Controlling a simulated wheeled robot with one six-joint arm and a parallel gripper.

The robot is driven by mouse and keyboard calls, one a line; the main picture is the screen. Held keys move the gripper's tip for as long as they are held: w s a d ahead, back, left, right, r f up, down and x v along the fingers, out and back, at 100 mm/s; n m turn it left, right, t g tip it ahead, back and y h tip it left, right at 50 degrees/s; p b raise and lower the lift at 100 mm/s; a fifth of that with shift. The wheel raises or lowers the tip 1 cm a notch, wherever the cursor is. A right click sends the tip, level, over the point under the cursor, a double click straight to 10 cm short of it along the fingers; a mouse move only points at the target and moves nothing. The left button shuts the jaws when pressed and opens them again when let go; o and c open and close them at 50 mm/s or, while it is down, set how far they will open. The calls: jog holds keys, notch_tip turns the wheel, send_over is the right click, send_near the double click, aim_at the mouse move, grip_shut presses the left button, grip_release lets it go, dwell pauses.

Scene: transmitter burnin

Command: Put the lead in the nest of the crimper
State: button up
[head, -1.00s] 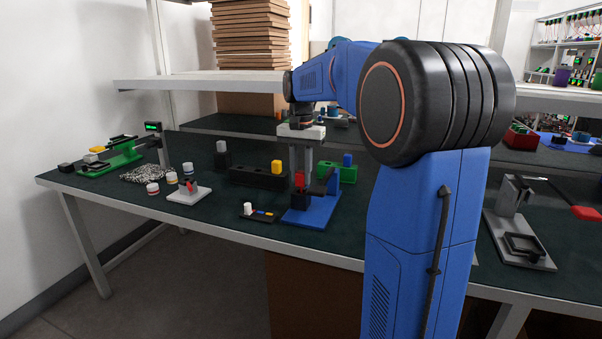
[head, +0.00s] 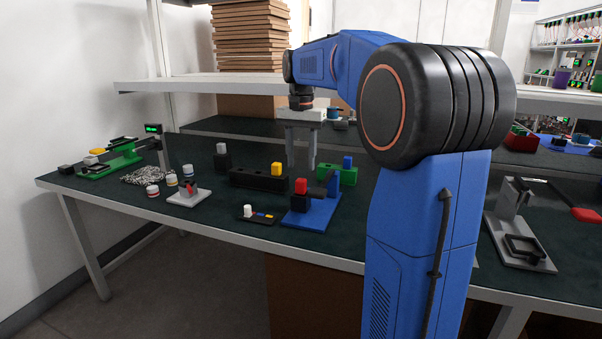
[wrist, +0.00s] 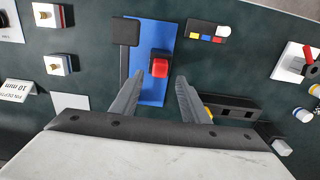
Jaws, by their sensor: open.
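The crimper has a blue base (head: 318,214) and a dark upright arm; its base (wrist: 150,88) also shows in the wrist view. A red-topped piece, which I take as the lead (head: 301,186), stands upright in the black block at the front of the crimper. It also shows in the wrist view (wrist: 160,68). My gripper (head: 300,167) is open and empty, with its fingers above and behind the red piece. In the wrist view, my gripper's fingertips (wrist: 160,79) are apart and clear of the red piece. The nest under it is mostly hidden.
A small dark tray with coloured marks (head: 258,216) lies in front left. A white stand (head: 189,196) is further left.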

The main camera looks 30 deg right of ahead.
notch_tip(320, 180, up, 7)
jog(key=shift+r, duration=0.2)
jog(key=s+a+f+n+t, duration=0.2)
jog(key=s+a+f+n, duration=0.3)
jog(key=s+a+f, duration=0.3)
jog(key=s+a+f+n+t, duration=0.2)
jog(key=s+a+f+n, duration=0.3)
jog(key=s+f, duration=1.2)
jog(key=s+a, duration=0.2)
jog(key=s, duration=0.3)
jog(key=shift+a+f+t, duration=0.15)
jog(key=shift+a+t, duration=0.25)
